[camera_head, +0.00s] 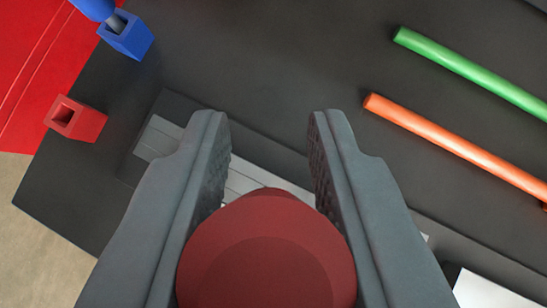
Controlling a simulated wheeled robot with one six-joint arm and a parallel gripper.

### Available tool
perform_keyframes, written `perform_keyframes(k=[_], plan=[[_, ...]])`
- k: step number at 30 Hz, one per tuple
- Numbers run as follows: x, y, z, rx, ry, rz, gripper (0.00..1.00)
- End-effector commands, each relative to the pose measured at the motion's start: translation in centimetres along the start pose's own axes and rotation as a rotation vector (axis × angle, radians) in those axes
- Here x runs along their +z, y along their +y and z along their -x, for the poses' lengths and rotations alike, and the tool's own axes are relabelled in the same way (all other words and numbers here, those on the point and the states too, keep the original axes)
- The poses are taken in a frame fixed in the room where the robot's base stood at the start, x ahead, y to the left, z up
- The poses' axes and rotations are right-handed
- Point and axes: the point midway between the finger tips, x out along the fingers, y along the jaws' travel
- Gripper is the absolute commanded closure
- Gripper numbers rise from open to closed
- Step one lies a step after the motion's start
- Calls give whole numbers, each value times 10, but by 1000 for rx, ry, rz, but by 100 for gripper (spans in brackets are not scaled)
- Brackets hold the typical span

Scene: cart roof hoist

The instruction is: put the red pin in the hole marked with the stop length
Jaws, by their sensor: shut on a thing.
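My gripper (269,135) is in the lower middle, with its two dark grey fingers pointing up the picture. It is shut on the red pin (266,255), of which a round, dark red end shows between the fingers. The rest of the pin is hidden. Under the fingers is a light grey strip (158,138) with thin lines across it, set in a dark frame and mostly covered by the gripper and pin. No stop-length mark or numbered hole can be made out.
A red square socket (75,118) with an open top stands at the left. A blue socket (127,35) above it holds a blue-handled piece (95,8). Green (470,72) and orange (450,148) rods lie at the right. A white piece (490,292) is at lower right.

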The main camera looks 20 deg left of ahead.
Motion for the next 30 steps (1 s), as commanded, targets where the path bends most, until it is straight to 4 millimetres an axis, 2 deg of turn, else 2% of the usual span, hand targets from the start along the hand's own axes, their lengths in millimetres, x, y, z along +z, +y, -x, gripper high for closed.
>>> perform_keyframes(k=[14,30], plan=[[5,0,-5,0,0,0,98],[33,0,-34,-1,0,-1,98]])
